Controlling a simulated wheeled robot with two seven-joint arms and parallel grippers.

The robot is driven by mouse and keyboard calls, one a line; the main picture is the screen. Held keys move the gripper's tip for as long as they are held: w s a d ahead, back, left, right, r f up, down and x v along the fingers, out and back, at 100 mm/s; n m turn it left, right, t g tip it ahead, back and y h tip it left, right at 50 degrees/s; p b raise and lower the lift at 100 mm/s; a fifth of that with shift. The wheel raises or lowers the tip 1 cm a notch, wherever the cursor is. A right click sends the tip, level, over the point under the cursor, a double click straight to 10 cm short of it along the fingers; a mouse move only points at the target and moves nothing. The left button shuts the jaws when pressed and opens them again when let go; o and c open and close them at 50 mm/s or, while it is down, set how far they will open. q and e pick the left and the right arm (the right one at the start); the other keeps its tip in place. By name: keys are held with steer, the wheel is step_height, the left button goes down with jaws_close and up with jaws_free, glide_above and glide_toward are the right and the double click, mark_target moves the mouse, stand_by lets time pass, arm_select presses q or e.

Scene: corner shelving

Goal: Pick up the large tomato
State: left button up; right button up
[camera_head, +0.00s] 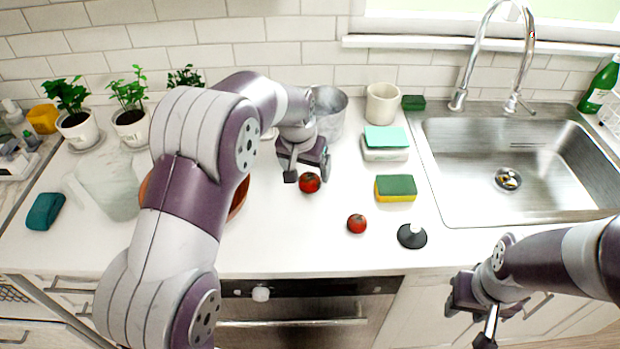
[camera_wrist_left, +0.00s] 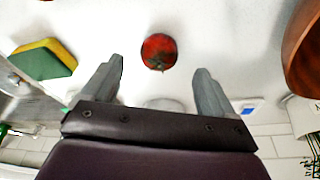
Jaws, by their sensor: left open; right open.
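The large tomato (camera_head: 310,183) sits on the white counter, red with a dark green top. A smaller tomato (camera_head: 357,224) lies nearer the front edge, to its right. My left gripper (camera_head: 307,174) is open and empty, just behind the large tomato in the head view. In the left wrist view the large tomato (camera_wrist_left: 159,52) lies centred between the lines of the two open fingers (camera_wrist_left: 160,68), around their tips; I cannot tell any contact. My right gripper (camera_head: 487,325) is open and empty, low in front of the counter.
A brown bowl (camera_head: 239,200) is partly hidden behind my left arm. A yellow-green sponge (camera_head: 395,188), a black stopper (camera_head: 411,236) and a metal pot (camera_head: 328,112) stand nearby. The sink (camera_head: 470,160) is at right. Counter around the large tomato is clear.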

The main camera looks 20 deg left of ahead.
mark_target(309, 177)
arm_select(q)
steer(key=p+x, duration=0.1)
steer(key=x, duration=0.4)
steer(key=shift+w+d, duration=0.1)
steer(key=shift+d, duration=0.05)
steer(key=shift+w+f, duration=0.2)
steer(key=shift+f, duration=0.05)
steer(key=c, duration=1.2)
steer(key=shift+o, duration=0.2)
steer(key=shift+r, duration=0.15)
